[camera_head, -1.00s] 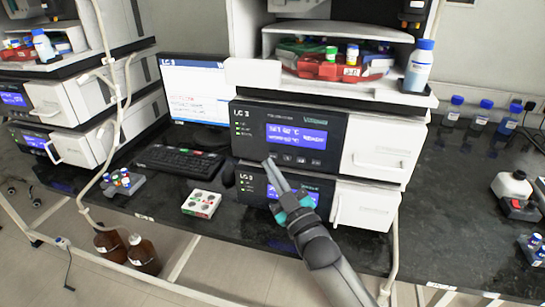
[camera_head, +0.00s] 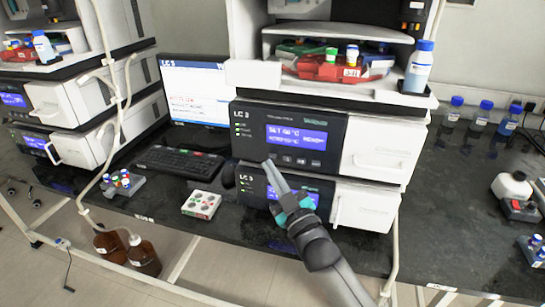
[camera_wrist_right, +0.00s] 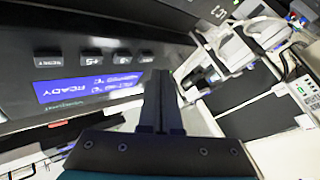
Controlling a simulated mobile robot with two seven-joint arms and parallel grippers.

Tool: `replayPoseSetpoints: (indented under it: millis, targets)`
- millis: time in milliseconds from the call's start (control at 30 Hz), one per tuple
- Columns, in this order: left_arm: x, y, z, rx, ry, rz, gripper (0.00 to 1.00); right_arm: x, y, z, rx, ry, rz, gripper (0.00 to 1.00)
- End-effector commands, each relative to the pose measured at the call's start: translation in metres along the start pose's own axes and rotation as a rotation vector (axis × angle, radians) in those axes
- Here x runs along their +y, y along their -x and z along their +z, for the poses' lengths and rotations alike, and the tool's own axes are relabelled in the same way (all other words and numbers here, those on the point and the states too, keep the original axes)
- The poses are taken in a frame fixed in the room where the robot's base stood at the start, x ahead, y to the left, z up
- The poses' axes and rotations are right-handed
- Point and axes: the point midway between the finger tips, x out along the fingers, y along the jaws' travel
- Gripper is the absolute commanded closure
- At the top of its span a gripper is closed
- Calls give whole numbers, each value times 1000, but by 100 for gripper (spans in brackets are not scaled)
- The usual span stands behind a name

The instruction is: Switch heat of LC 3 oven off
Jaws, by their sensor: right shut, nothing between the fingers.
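The upper LC 3 oven module (camera_head: 290,138) has a black front with a lit blue display (camera_head: 296,137), a row of small buttons (camera_head: 294,160) below it and a white door at its right. My right gripper (camera_head: 267,163) is shut and empty, its tips in front of the button row's left end. I cannot tell whether they touch the panel. The right wrist view shows the shut fingers (camera_wrist_right: 161,80), the display reading READY (camera_wrist_right: 85,87) and the buttons (camera_wrist_right: 90,57), one marked RESET. My left gripper is not in view.
A lower LC 3 module (camera_head: 365,206) sits beneath. A blue-capped bottle (camera_head: 419,66) stands on the shelf above. The bench at right has bare room.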

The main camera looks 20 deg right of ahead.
Motion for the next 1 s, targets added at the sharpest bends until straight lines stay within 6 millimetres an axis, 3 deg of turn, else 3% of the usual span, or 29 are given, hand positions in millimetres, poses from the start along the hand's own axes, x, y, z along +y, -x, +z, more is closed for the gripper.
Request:
replayPoseSetpoints:
  millis: [1000]
  targets:
    - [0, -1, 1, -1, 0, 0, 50, 4, -5, 4, 0, 1, 0, 100]
